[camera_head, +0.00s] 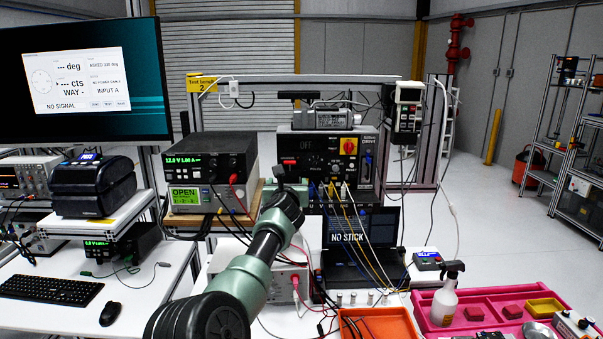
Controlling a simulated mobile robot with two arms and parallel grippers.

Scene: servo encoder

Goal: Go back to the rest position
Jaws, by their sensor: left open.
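My left arm rises from the bottom of the head view, and its gripper (281,178) is at the far end, in front of the bench equipment. The fingers are small and dark against the dark units; they are open, and I see nothing held between them. The gripper appears in front of the gap between the power supply (222,158) and the servo drive unit (335,150). Whether it touches anything there I cannot tell. My right gripper does not show.
A laptop (362,235) with several cables stands right of my arm. An orange tray (378,323), a pink tray (490,296) and a spray bottle (446,294) are at the lower right. A monitor (85,82), keyboard (50,290) and mouse (110,313) are on the left. Open floor lies at the right.

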